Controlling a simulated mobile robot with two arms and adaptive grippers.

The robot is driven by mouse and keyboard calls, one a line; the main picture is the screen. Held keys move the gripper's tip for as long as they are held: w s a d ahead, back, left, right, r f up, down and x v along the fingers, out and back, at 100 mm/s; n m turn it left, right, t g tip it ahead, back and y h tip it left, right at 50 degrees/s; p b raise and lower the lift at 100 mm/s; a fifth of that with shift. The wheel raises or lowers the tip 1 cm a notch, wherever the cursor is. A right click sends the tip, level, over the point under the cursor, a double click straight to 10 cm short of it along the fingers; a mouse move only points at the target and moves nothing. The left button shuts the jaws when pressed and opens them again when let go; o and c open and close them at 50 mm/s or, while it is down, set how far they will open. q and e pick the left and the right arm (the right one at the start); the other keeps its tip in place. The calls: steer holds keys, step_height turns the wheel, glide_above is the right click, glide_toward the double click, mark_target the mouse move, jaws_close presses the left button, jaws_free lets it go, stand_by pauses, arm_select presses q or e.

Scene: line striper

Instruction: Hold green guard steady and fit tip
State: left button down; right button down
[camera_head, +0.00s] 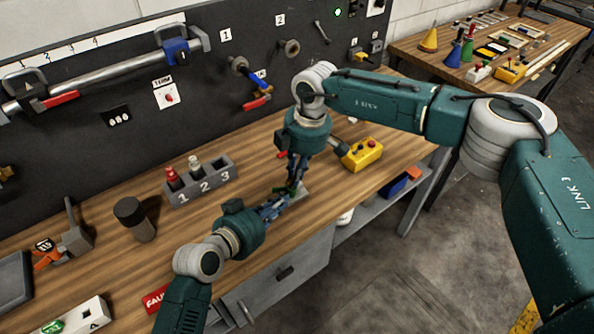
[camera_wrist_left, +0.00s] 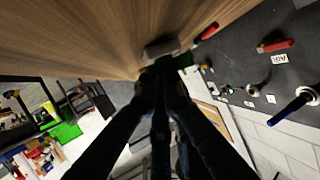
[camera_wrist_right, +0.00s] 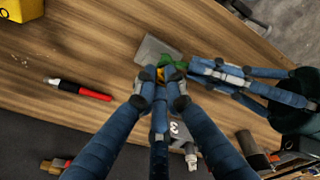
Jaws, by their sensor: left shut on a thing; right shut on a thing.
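The green guard (camera_wrist_right: 172,64) lies at a flat grey plate on the bench, partly hidden by both grippers. A small part shows in the head view (camera_head: 290,190). My left gripper (camera_wrist_right: 192,68) comes in from the side and is shut on the guard. In the left wrist view its fingertips (camera_wrist_left: 163,72) are dark and hide it. My right gripper (camera_head: 295,182) points down from above, shut on a small yellow-orange tip (camera_wrist_right: 159,74) right beside the guard. Whether tip and guard are joined cannot be told.
The grey plate (camera_wrist_right: 152,50) is under the work. A grey rack (camera_head: 202,183) numbered 1, 2, 3 holds a red-topped and a white-topped piece; slot 3 looks empty. A dark cylinder (camera_head: 135,218) stands left, a yellow button box (camera_head: 362,153) right. A red-handled tool (camera_wrist_right: 78,89) lies nearby.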

arm_select(q)
steer(key=shift+f, duration=0.15)
arm_select(e)
steer(key=shift+f, duration=0.45)
steer(key=c, duration=1.4)
jaws_free()
steer(key=shift+c, duration=0.2)
steer(key=shift+r, duration=0.1)
step_height(320, 180, up, 7)
steer(key=shift+s+d, duration=0.25)
steer(key=shift+d, duration=0.2)
arm_select(q)
steer(key=c, duration=1.8)
jaws_free()
steer(key=shift+w, duration=0.1)
steer(key=shift+c, duration=0.2)
arm_select(e)
steer(key=shift+w+f, duration=0.1)
steer(key=shift+f, duration=0.1)
